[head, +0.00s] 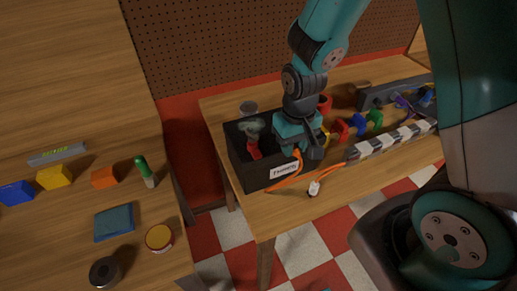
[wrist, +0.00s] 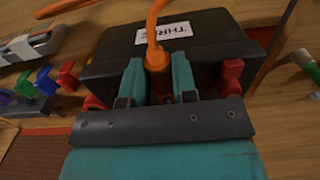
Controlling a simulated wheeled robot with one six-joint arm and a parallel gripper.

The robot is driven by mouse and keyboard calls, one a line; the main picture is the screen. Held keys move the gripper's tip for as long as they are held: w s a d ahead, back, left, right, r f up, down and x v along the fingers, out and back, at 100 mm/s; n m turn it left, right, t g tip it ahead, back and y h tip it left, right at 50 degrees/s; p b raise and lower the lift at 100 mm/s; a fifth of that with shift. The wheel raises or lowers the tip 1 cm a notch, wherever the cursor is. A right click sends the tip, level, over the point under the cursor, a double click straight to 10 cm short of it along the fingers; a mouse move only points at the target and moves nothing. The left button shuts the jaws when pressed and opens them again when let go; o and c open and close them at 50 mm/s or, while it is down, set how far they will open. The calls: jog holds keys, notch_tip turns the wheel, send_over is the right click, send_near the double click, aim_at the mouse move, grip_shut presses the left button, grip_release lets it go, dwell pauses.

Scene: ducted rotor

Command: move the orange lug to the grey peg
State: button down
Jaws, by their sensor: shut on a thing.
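My gripper (head: 299,149) is over the right part of the black box. In the wrist view its two teal fingers (wrist: 157,72) are shut on the orange lug (wrist: 155,54), one on each side. An orange cable runs from the lug across the box's labelled wall. In the head view a little of the orange lug (head: 297,154) shows under the gripper, and the rest is hidden. I cannot make out the grey peg for certain in either view. A grey rail (head: 378,94) at the back right has coloured lugs near it.
The black box (head: 254,176) holds a red piece (head: 253,150) and a pale round thing. Blue (head: 357,122) and green (head: 375,119) lugs stand right of my gripper. A striped bar (head: 390,142) lies in front of them. A white-ended plug (head: 314,187) lies near the table's front edge.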

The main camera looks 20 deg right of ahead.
jog(key=shift+w, duration=0.3)
jog(key=c, duration=0.8)
grip_release()
notch_tip(320, 180, up, 17)
jog(key=shift+r+b, duration=0.2)
jog(key=shift+b, duration=0.85)
